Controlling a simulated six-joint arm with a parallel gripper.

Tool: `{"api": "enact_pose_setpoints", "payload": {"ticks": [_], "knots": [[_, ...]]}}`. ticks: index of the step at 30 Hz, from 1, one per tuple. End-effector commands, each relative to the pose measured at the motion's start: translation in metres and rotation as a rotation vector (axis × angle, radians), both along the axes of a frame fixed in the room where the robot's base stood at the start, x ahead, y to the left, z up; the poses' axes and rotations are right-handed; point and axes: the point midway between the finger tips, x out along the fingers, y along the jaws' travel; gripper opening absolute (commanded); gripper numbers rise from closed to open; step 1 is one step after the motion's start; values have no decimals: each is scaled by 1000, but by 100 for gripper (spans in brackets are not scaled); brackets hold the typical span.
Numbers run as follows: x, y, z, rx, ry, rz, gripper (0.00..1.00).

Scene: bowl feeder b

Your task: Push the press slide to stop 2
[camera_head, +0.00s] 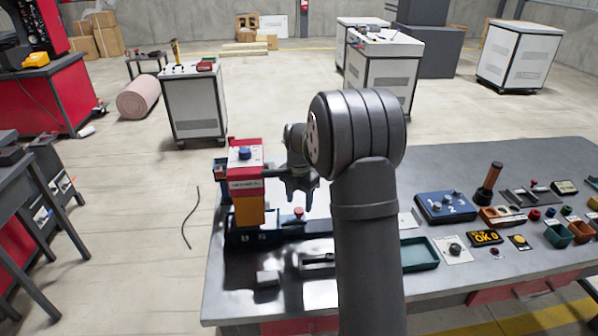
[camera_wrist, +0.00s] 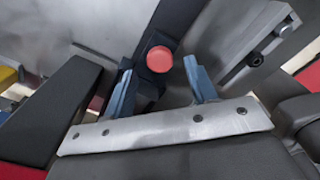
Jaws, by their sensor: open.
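The press (camera_head: 246,180) is a red and orange machine with a blue knob on top, standing on the left part of the workbench. A dark rail base (camera_head: 268,238) runs along its foot, with small white marks too small to read. The press slide's red round knob (camera_head: 298,212) sits at the right of the press; it also shows in the wrist view (camera_wrist: 160,59) on a dark block. My gripper (camera_wrist: 161,90) is open, its two bluish fingers on either side of the knob in that view. In the head view my gripper (camera_head: 299,190) is just above the knob; contact cannot be told.
The workbench (camera_head: 450,165) has a blue numbered panel (camera_head: 446,206), a green tray (camera_head: 419,254), a display box (camera_head: 485,239) and several small parts on its right. Small pale blocks (camera_head: 267,278) lie in front of the rail. The back middle of the bench is clear.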

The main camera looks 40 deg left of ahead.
Motion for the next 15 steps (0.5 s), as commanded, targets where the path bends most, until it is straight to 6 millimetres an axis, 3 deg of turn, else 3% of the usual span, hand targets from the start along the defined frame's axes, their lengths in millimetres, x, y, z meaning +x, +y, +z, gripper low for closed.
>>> {"api": "enact_pose_setpoints", "payload": {"ticks": [9,15], "knots": [[1,1,80,5,-4,0,52],[0,1,122,4,-3,0,52]]}}
